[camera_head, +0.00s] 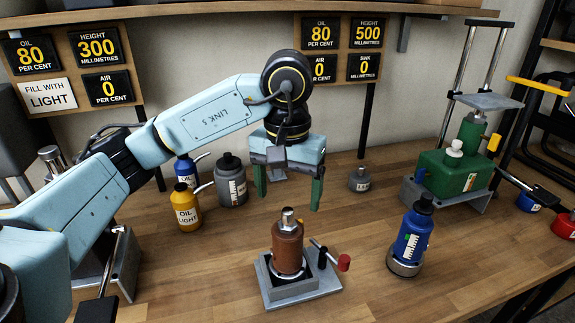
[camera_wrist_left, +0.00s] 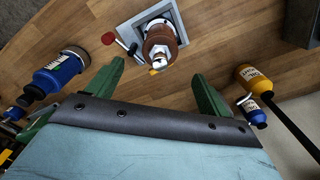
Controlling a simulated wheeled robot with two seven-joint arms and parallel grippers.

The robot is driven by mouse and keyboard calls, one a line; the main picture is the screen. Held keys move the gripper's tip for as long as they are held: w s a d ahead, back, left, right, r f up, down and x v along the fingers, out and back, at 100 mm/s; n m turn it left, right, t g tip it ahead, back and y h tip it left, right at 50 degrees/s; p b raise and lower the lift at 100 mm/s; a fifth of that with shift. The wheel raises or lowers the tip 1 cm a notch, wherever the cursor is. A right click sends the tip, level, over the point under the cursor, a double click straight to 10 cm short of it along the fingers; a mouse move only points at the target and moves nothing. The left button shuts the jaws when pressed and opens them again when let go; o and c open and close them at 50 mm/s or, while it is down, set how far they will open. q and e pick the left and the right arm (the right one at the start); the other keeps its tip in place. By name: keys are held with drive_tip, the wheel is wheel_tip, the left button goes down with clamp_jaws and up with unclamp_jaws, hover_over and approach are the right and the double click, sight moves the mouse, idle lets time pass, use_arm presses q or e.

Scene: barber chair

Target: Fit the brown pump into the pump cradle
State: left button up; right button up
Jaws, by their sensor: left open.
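The brown pump (camera_head: 287,245) stands upright in the ring of the grey pump cradle (camera_head: 318,288) at the front middle of the bench. How deep it sits cannot be told. A lever with a red knob (camera_head: 343,263) rises at the cradle's right side. My left gripper (camera_head: 288,188) is open and empty, with green fingers apart, behind and above the pump and not touching it. In the left wrist view, the pump (camera_wrist_left: 160,45) and cradle (camera_wrist_left: 178,14) lie beyond the open fingers of the left gripper (camera_wrist_left: 160,85). My right gripper is not in view.
A blue bottle (camera_head: 412,238) stands in a round holder to the right. Yellow (camera_head: 186,208), blue and grey oil containers stand back left. A small grey can (camera_head: 360,180) is behind. A green machine (camera_head: 455,172) stands back right. Bench around the cradle is clear.

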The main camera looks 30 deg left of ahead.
use_arm(q)
drive_tip(key=shift+r+p, duration=0.4)
drive_tip(key=shift+r, duration=2)
